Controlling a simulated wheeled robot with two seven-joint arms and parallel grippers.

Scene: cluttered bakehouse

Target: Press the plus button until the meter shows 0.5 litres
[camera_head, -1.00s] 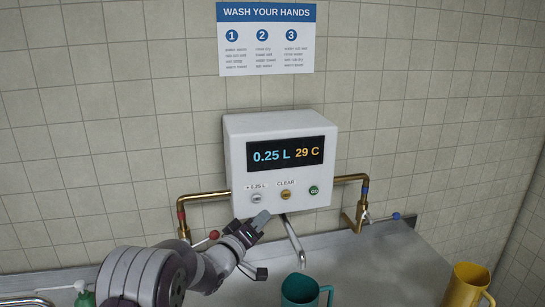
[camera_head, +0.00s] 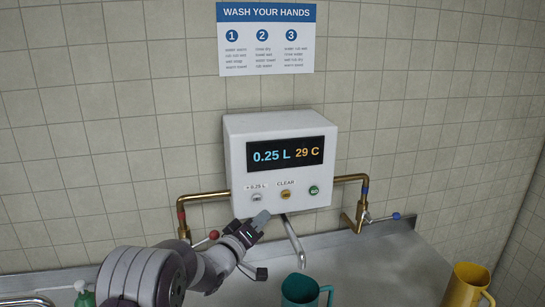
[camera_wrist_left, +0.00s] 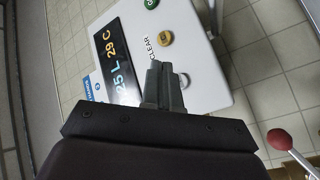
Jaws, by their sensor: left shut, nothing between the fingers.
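The white meter box (camera_head: 234,150) hangs on the tiled wall, and its display (camera_head: 286,154) reads 0.25 L and 29 C. The silver plus button (camera_head: 256,198), labelled + 0.25 L, is at the lower left of its face. The yellow CLEAR button (camera_head: 286,195) and a green GO button (camera_head: 314,190) are to its right. My left gripper (camera_head: 262,217) is shut and empty, its tips just below the plus button. In the left wrist view the shut fingers (camera_wrist_left: 158,80) point at the box face, with the plus button (camera_wrist_left: 184,80) beside them. My right gripper is not in view.
Brass pipes flank the box, with a red-knobbed lever (camera_head: 213,235) left and a blue-knobbed lever (camera_head: 396,216) right. A spout (camera_head: 294,243) hangs below. A teal jug (camera_head: 300,290) and a yellow jug (camera_head: 467,286) stand on the metal surface.

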